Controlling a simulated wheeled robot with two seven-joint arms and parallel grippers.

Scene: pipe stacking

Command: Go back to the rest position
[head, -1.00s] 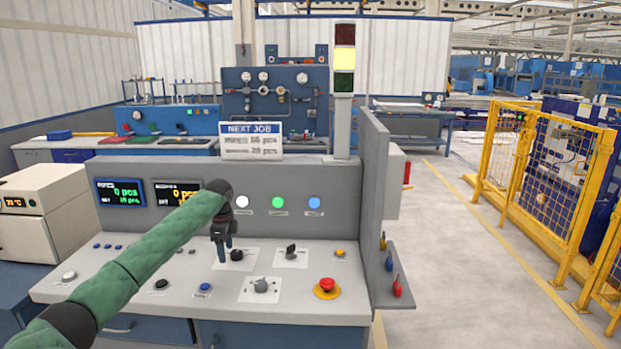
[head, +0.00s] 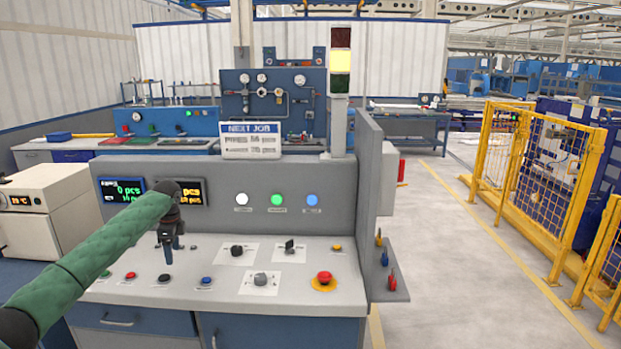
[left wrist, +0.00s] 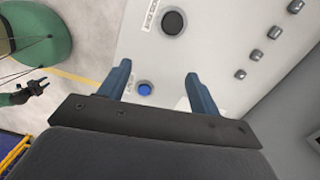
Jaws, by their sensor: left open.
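My left gripper (head: 170,252) hangs above the left part of the control panel (head: 212,292), fingers pointing down, holding nothing. In the left wrist view its two blue fingers (left wrist: 158,88) are spread apart with a gap between them. A blue button (left wrist: 144,89) and a black knob (left wrist: 173,22) lie on the panel beneath. In the head view the red emergency button (head: 324,278), a grey rotary selector (head: 261,280) and a black knob (head: 237,250) lie to the gripper's right. My right gripper is not in the head view.
The console's upright back wall carries two displays (head: 122,190) and white, green and blue lamps. A signal tower (head: 340,66) shows yellow. A side panel (head: 367,200) closes the console's right end. Open floor (head: 445,250) and yellow fencing (head: 535,180) lie further right.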

